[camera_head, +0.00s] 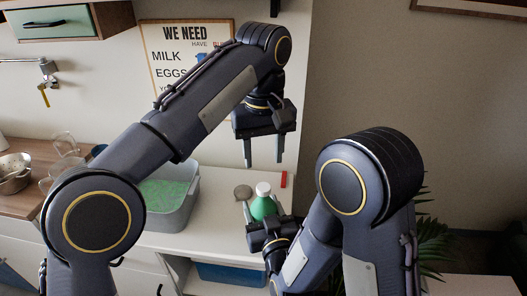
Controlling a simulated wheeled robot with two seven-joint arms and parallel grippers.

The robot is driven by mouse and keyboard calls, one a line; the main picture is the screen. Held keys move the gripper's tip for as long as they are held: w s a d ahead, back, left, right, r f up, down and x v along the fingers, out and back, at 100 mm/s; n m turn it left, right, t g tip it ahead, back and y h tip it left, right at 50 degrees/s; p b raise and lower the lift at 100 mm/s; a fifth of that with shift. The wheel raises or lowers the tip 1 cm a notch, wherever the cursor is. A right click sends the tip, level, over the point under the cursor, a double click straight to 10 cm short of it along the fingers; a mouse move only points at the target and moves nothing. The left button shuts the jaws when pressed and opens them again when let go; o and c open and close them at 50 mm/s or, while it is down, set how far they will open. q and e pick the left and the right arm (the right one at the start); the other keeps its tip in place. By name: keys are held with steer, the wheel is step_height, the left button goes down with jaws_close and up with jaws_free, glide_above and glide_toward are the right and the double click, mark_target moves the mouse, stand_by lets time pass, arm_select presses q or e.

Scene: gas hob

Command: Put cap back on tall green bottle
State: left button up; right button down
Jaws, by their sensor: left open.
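A green bottle (263,207) with a white top (263,189) stands upright on the white counter, its lower part hidden behind my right gripper. I cannot tell whether the white top is a cap or the bottle's neck. A round grey-brown object (243,192), possibly a cap, lies just left of the bottle. My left gripper (263,163) is open and empty, pointing down above the bottle with a gap between. My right gripper (257,215) is low in front of the bottle, one finger showing beside it; whether it grips the bottle is not clear.
A grey tub (176,217) with green contents stands left of the bottle. A small red object (284,179) lies to the right on the counter (225,241). Metal pots (14,174) and glasses sit far left. A blue bin (228,274) is below. A plant stands right.

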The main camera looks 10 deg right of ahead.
mark_target(264, 187)
stand_by(0.3)
arm_select(q)
steer(key=shift+f, duration=4)
